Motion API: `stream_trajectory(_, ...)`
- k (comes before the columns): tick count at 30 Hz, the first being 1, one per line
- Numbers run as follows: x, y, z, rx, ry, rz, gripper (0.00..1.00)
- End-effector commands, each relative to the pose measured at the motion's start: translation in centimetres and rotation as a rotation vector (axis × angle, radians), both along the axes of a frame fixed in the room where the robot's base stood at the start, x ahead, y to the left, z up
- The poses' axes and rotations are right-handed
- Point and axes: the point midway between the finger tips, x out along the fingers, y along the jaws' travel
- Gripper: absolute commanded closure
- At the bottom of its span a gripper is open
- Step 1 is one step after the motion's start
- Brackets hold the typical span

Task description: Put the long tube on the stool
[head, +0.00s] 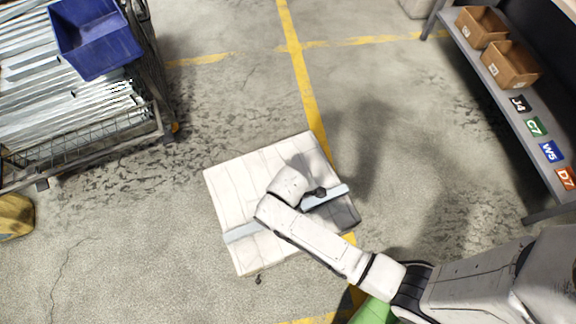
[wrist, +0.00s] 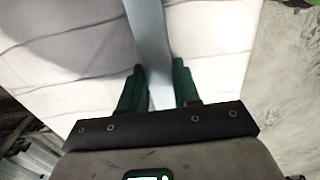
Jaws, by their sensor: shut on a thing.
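The long tube (head: 243,231) is a straight, pale grey-blue bar. It lies across the view of the white, planked stool top (head: 240,190), running from its left edge up to its right side. My gripper (wrist: 158,72) is shut on the tube, with a green finger on each side of it; the tube (wrist: 150,35) runs away up the wrist view over the stool top (wrist: 60,35). My wrist hides the tube's middle in the head view. I cannot tell whether the tube touches the stool top or hangs just above it.
A wire cart (head: 100,135) with metal lengths and a blue bin (head: 97,40) stands at upper left. A shelf (head: 490,75) with cardboard boxes (head: 510,65) and letter labels is at right. A green object (head: 372,312) is at the bottom. The floor around the stool is mostly clear.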

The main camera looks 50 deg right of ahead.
Motion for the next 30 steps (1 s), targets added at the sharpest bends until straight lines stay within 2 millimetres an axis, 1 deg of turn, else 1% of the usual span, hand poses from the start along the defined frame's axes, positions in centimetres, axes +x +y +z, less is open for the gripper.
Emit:
stream_trajectory(1, 0.0, 0.0, -0.1, 0.0, 0.0, 0.0, 0.68)
stream_trajectory(9, 0.0, 0.0, -0.1, 0.0, 0.0, 0.0, 0.43)
stream_trajectory(15, 0.0, 0.0, -0.1, 0.0, 0.0, 0.0, 0.43)
stream_trajectory(18, 0.0, 0.0, 0.4, 0.0, 0.0, 0.0, 0.43)
stream_trajectory(20, 0.0, 0.0, 0.9, 0.001, -0.001, 0.0, 0.43)
stream_trajectory(23, 0.1, 0.0, 2.5, 0.001, -0.003, 0.0, 0.43)
stream_trajectory(30, 0.1, 0.0, 7.5, 0.001, -0.004, 0.0, 0.43)
